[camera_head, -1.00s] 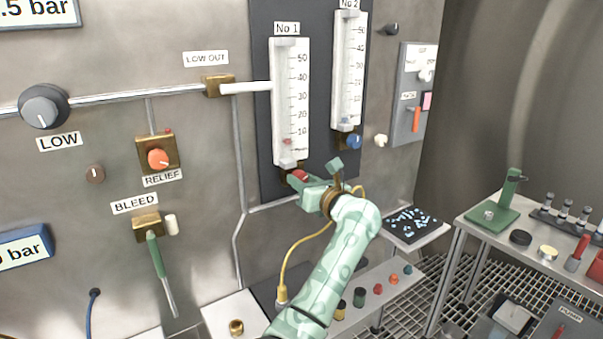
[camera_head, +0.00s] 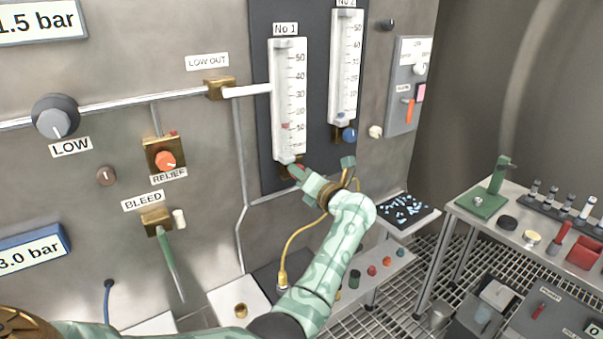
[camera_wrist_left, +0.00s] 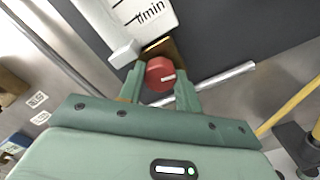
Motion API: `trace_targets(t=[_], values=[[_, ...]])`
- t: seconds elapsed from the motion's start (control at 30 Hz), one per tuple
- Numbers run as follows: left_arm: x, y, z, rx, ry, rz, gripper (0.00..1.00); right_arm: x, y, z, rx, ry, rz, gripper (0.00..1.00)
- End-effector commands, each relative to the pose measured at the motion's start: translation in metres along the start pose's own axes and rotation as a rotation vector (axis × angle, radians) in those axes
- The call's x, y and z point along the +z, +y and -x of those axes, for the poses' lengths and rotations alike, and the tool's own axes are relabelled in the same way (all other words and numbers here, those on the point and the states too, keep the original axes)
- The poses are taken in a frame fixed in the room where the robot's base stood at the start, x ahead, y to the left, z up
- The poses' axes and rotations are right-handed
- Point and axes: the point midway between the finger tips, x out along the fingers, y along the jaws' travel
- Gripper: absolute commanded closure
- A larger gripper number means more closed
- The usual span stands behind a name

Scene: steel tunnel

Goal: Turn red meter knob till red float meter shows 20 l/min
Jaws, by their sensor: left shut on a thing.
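The red meter knob (camera_wrist_left: 160,72) sits between the two green fingers of my left gripper (camera_wrist_left: 160,90) in the left wrist view. My left gripper (camera_head: 298,174) is shut on it at the foot of the No 1 meter and hides most of it in the head view. The No 1 meter (camera_head: 291,60) is a white upright scale on a dark panel. Its red float (camera_head: 286,126) stands at about the 10 mark. My right gripper is not in view.
The No 2 meter (camera_head: 347,60) with a blue knob (camera_head: 349,134) is just right of No 1. A yellow hose (camera_head: 300,237) hangs close beside my arm. The bleed lever (camera_head: 170,255) and relief valve (camera_head: 165,160) are to the left. A workbench (camera_head: 480,225) stands at right.

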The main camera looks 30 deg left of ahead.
Motion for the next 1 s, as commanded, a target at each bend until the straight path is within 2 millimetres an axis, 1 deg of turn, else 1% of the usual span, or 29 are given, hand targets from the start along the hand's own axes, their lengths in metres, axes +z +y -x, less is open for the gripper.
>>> trace_targets(t=[0.4, 0.43, 0.47, 0.5, 1.0], values=[[-0.0011, -0.0017, 0.0009, -0.003, 0.001, -0.007, 0.89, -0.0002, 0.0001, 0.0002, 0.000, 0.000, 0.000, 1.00], [-0.0011, -0.0017, 0.0009, -0.003, 0.001, -0.007, 0.58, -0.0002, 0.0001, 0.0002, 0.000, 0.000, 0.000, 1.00], [-0.0010, -0.0017, 0.0009, -0.003, 0.001, -0.007, 0.49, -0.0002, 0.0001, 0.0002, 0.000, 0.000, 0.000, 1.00], [-0.0009, -0.0015, 0.0008, -0.003, 0.001, -0.006, 0.44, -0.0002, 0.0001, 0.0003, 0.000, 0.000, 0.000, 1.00], [0.0017, 0.0010, 0.0005, 0.002, -0.003, -0.004, 0.44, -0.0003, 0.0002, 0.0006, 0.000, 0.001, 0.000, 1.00]])
